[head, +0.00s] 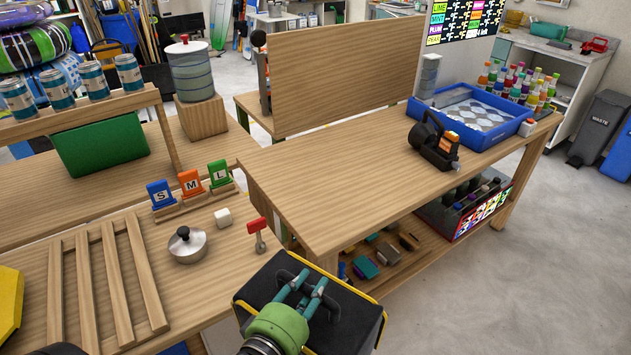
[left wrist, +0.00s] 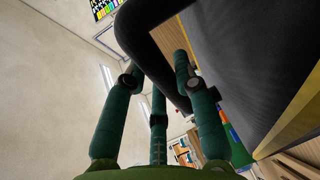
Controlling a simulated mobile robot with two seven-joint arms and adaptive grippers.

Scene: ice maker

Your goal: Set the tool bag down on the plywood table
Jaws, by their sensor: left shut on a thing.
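The tool bag (head: 345,320) is black with yellow trim and a black handle, at the bottom centre of the head view. My left gripper (head: 305,290) has teal fingers and is shut on the bag's handle. In the left wrist view the bag (left wrist: 255,50) fills the upper right and its dark handle passes between the fingers of the gripper (left wrist: 158,85). The wooden table (head: 350,185), likely the plywood one, lies beyond the bag. The bag appears held in front of its near end; its underside is hidden. My right gripper is not in view.
On the table's far part stand a black-and-orange device (head: 435,145) and a blue tray (head: 425,105); its near and middle top is clear. A lower shelf holds several small items. At left, another bench carries a lidded pot (head: 187,245) and a red-topped stand (head: 257,235).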

